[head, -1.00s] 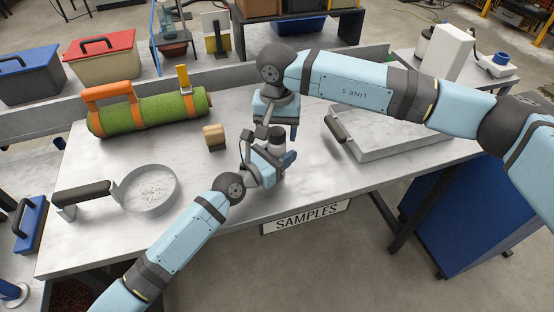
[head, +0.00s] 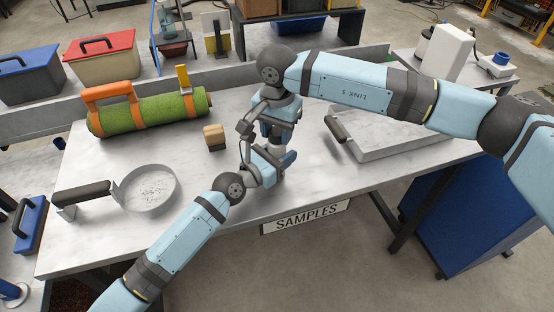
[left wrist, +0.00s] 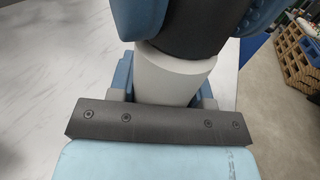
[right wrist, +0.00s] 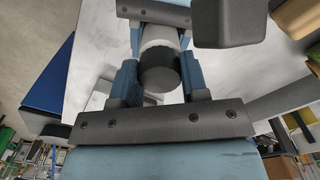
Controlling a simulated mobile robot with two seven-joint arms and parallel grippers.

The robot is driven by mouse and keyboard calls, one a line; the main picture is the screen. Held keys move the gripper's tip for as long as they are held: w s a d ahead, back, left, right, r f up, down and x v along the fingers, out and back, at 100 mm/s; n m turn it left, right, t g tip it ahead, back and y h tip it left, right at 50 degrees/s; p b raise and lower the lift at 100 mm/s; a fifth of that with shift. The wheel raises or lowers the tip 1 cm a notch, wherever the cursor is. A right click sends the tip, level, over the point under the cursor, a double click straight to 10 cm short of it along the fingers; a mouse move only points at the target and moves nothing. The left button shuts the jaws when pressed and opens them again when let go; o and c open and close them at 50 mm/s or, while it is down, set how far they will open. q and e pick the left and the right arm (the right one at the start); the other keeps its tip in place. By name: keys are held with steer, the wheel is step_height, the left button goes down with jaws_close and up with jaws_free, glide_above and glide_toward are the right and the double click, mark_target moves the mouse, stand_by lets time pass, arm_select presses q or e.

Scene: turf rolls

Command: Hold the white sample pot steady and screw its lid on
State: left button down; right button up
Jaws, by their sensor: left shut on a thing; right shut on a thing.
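The white sample pot (left wrist: 172,76) stands between the fingers of my left gripper (head: 276,164), which is shut on it. The pot also shows in the right wrist view (right wrist: 158,38). A dark lid (right wrist: 160,72) sits at the pot's top, between the blue fingers of my right gripper (head: 278,126), which is shut on it from above. In the left wrist view the lid (left wrist: 186,44) meets the pot's rim with no clear gap. How far it is threaded I cannot tell.
A round sieve (head: 150,190) lies at left and a shallow metal tray (head: 392,152) at right. The SAMPLES sign (head: 306,217) hangs at the front edge.

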steer(key=m, duration=0.8)
steer(key=shift+m, duration=0.4)
steer(key=m, duration=0.6)
steer(key=shift+f, duration=0.1)
steer(key=m, duration=0.6)
steer(key=shift+m, duration=0.4)
steer(key=m, duration=0.8)
steer(key=o, duration=1.1)
